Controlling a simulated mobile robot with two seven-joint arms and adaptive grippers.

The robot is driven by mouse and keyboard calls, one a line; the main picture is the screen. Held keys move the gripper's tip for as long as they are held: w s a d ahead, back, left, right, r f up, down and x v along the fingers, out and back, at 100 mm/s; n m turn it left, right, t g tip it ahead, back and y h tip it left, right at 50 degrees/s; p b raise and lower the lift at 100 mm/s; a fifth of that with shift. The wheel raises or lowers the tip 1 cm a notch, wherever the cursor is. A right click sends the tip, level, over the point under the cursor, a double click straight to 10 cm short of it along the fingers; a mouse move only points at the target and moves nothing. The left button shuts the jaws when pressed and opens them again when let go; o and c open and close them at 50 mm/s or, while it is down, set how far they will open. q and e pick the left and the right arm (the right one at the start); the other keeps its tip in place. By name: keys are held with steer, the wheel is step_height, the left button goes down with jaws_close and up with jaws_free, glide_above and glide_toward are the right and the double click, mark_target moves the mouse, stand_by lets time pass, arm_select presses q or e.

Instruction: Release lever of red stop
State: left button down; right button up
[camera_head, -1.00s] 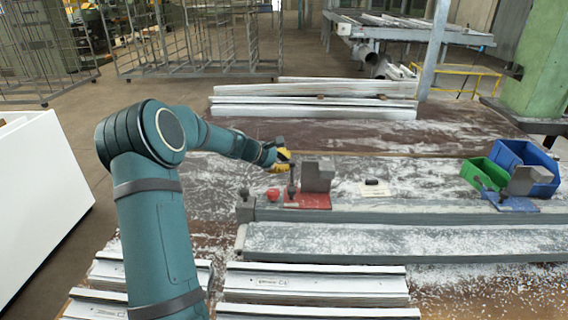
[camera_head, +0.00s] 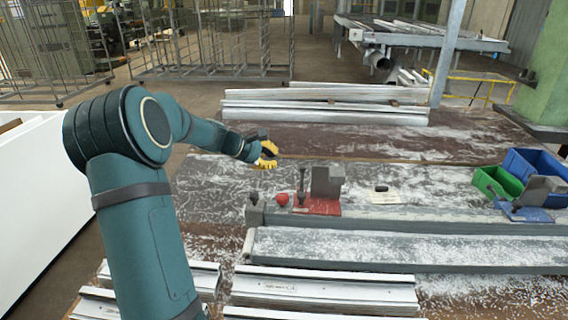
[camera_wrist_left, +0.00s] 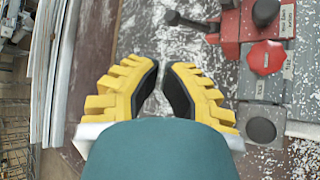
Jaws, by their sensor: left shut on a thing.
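The red stop (camera_head: 322,207) has a red base and a grey block on the grey rail. Its dark lever (camera_head: 302,182) stands roughly upright beside the block. A red knob (camera_head: 283,199) sits just left of it. My left gripper (camera_head: 268,154) is up and to the left of the lever, apart from it. In the left wrist view, the yellow fingers (camera_wrist_left: 161,72) have a narrow gap between their black pads, and I see nothing in it. The red stop (camera_wrist_left: 228,48) and a dark handle (camera_wrist_left: 188,22) lie beyond the fingertips there. My right gripper is out of view.
A blue stop (camera_head: 527,214) is on the rail at the right, with green (camera_head: 494,183) and blue (camera_head: 535,163) bins behind it. Pale profiles (camera_head: 325,113) lie at the back and more (camera_head: 320,290) in front. The bench left of the rail is clear.

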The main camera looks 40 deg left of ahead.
arm_select(q)
steer(key=shift+v, duration=1.3)
steer(key=shift+f, duration=0.1)
